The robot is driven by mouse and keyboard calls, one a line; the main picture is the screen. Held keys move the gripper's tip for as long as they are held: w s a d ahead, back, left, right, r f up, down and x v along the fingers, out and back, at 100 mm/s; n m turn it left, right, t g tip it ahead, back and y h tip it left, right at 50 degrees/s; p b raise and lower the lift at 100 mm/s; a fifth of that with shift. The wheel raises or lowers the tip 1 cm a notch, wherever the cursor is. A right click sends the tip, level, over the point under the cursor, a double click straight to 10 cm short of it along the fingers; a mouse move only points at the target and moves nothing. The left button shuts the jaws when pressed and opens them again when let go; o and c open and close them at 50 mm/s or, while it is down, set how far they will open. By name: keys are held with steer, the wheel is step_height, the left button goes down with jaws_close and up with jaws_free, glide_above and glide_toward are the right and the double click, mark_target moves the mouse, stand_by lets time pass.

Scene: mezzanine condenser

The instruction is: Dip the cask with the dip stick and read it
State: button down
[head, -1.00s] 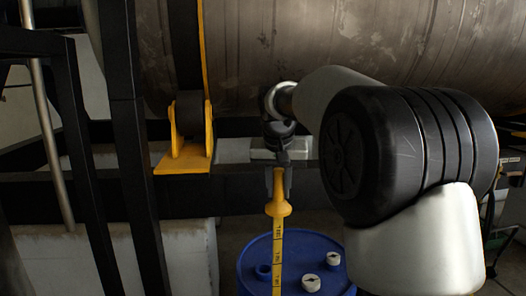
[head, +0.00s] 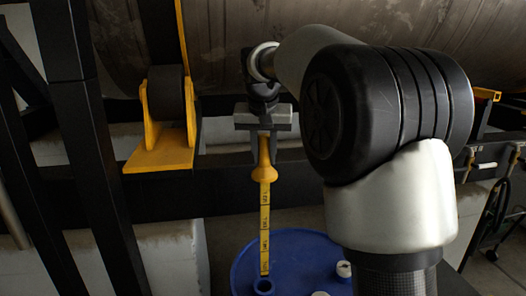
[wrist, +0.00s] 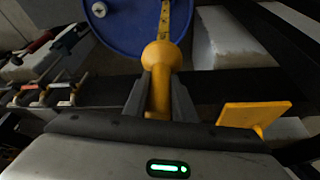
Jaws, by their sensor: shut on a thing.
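The dip stick (head: 264,215) is yellow with black graduation marks and hangs nearly upright from my gripper (head: 263,150). My gripper is shut on its flared yellow handle. The cask is a blue drum (head: 300,252) below, cut by the lower frame edge. In the wrist view, the handle (wrist: 160,60) sits between my fingers and the stick reaches across the cask (wrist: 125,35).
Two white caps (head: 344,269) stand on the cask top, right of the hole. A large metal cylinder (head: 225,50) on a yellow roller bracket (head: 165,130) lies behind. Black frame posts (head: 85,140) stand left. A pale block (head: 155,255) is left of the cask.

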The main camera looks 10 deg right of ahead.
mark_target(264, 269)
steer(key=shift+s, duration=0.15)
steer(key=shift+f+b, duration=14.2)
steer(key=shift+f, duration=7.15)
